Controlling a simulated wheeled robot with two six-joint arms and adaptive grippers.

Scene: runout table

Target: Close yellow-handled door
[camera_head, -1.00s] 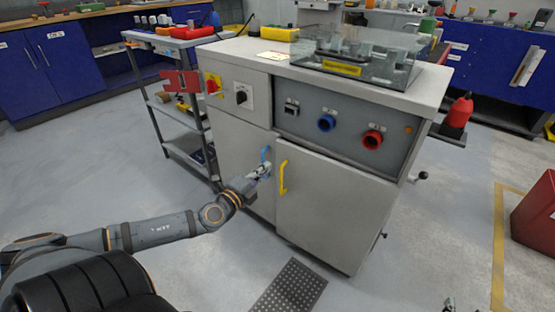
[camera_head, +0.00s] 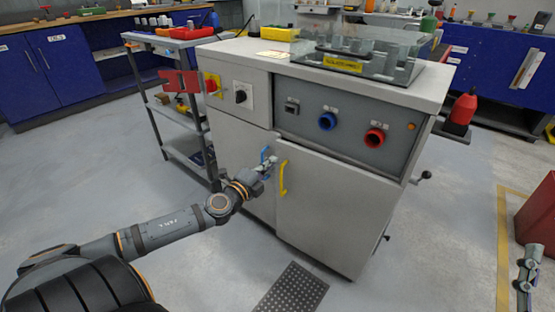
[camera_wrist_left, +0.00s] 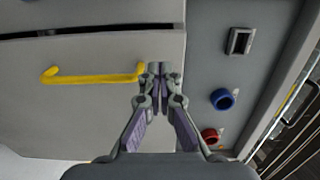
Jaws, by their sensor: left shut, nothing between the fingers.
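The yellow-handled door (camera_head: 335,215) is the pale grey right-hand door of the cabinet, below the control panel. Its yellow handle (camera_head: 283,178) stands upright near the door's left edge; it lies sideways in the left wrist view (camera_wrist_left: 92,77). The door looks nearly flush, with a dark gap along its handle-side edge in the wrist view. My left gripper (camera_head: 270,163) is shut and empty, its fingertips (camera_wrist_left: 158,70) by the handle's upper end and in front of the door; contact cannot be told. My right gripper (camera_head: 527,272) shows partly at the lower right, its fingers unclear.
The panel above has a blue socket (camera_head: 327,121) and a red socket (camera_head: 374,137). A grey shelf cart (camera_head: 183,150) stands left. A perforated mat (camera_head: 291,290) lies on open floor.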

